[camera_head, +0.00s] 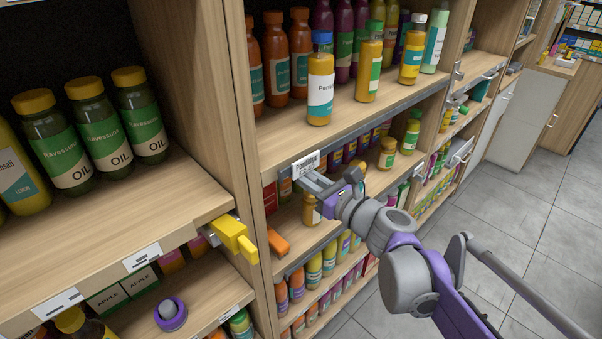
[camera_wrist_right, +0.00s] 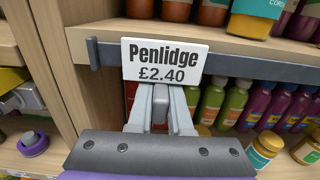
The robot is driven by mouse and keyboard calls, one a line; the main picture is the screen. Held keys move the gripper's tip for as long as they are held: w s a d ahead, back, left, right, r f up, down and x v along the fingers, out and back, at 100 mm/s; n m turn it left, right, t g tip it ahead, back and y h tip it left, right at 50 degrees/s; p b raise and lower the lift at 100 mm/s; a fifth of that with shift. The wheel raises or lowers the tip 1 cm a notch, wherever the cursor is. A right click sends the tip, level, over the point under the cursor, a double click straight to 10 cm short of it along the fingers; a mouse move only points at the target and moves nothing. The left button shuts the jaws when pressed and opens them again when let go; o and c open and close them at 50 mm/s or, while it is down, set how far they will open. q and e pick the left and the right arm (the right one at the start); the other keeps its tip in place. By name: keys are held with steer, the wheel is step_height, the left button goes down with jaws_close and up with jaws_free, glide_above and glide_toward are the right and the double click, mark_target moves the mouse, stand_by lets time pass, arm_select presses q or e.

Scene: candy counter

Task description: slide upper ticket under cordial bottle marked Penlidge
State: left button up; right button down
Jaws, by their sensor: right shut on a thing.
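The ticket (camera_head: 306,164) is a white card on the grey rail of the upper shelf. In the right wrist view the ticket (camera_wrist_right: 165,60) reads "Penlidge £2.40". My right gripper (camera_head: 312,182) is shut on its lower part, and the ticket is upright against the rail (camera_wrist_right: 255,70). The cordial bottle (camera_head: 320,90), with a blue cap, yellow-orange contents and a label starting "Penl", stands on the shelf above, right of the ticket. In the wrist view a cut-off bottle (camera_wrist_right: 254,18) at the upper right appears to be it. My left gripper is not in view.
Other bottles (camera_head: 368,70) stand behind and right of the cordial bottle. Jars and bottles fill the shelf below. A wooden upright (camera_head: 238,110) is close left. A yellow piece (camera_head: 235,238) juts from the left shelf edge. The aisle floor (camera_head: 540,215) is clear.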

stand_by(0.3)
steer(key=w+d+p, duration=0.1)
steer(key=w+d, duration=0.7)
steer(key=shift+w+d, duration=0.2)
steer(key=shift+w, duration=0.05)
steer(key=c, duration=0.8)
jaws_free()
steer(key=shift+c, duration=0.2)
steer(key=shift+s, duration=0.1)
steer(key=v, duration=1)
steer(key=shift+s+d, duration=0.25)
steer(key=shift+d, duration=0.05)
